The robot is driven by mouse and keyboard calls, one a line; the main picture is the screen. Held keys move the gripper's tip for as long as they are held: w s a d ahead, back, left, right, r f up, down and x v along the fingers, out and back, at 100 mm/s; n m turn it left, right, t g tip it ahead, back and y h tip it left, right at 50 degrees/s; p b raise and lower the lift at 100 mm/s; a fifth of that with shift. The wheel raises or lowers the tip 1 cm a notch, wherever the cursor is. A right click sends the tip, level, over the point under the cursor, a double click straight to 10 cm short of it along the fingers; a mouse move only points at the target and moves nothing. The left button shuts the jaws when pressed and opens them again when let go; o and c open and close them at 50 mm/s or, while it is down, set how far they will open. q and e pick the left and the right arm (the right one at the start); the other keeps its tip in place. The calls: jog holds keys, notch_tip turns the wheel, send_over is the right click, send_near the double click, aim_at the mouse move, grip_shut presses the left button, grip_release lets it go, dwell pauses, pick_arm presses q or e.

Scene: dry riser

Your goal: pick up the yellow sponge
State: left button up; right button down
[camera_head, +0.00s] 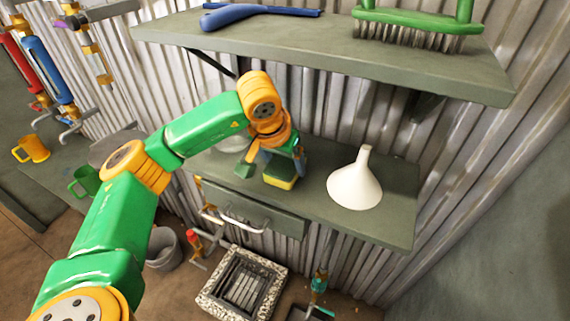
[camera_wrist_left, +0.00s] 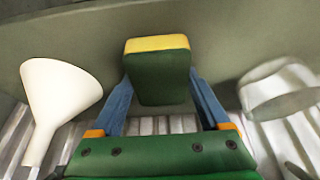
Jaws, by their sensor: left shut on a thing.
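The sponge (camera_head: 283,182) has a yellow layer and a dark green layer. It is at the lower shelf (camera_head: 318,205), left of the white funnel. My left gripper (camera_head: 278,165) reaches down over it from above and is shut on it. In the left wrist view the sponge (camera_wrist_left: 158,75) sits between the two blue fingers (camera_wrist_left: 162,98), its green side facing the camera and a yellow strip along its top edge. I cannot tell whether it touches the shelf. My right gripper is not in view.
A white funnel (camera_head: 355,184) stands right of the sponge, and a clear bowl (camera_wrist_left: 280,90) is on its other side. An upper shelf (camera_head: 300,45) with a green brush (camera_head: 420,24) and a blue tool (camera_head: 235,14) overhangs. A drawer handle (camera_head: 243,222) projects below the lower shelf.

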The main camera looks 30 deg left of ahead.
pick_arm(q)
jog(key=shift+r, duration=0.55)
jog(key=shift+s+r+b, duration=0.15)
jog(key=shift+r+b, duration=0.15)
jog(key=shift+b, duration=0.1)
jog(key=s+b, duration=0.2)
jog(key=s, duration=0.2)
jog(key=s+b, duration=0.1)
jog(key=s, duration=0.4)
jog(key=shift+s+d+f+b, duration=0.1)
jog(key=shift+d+f+b, duration=0.1)
jog(key=shift+b, duration=0.2)
jog(key=s, duration=0.8)
jog(key=shift+s+d+r+b, duration=0.25)
jog(key=shift+d+r+b, duration=0.1)
jog(key=shift+b, duration=0.1)
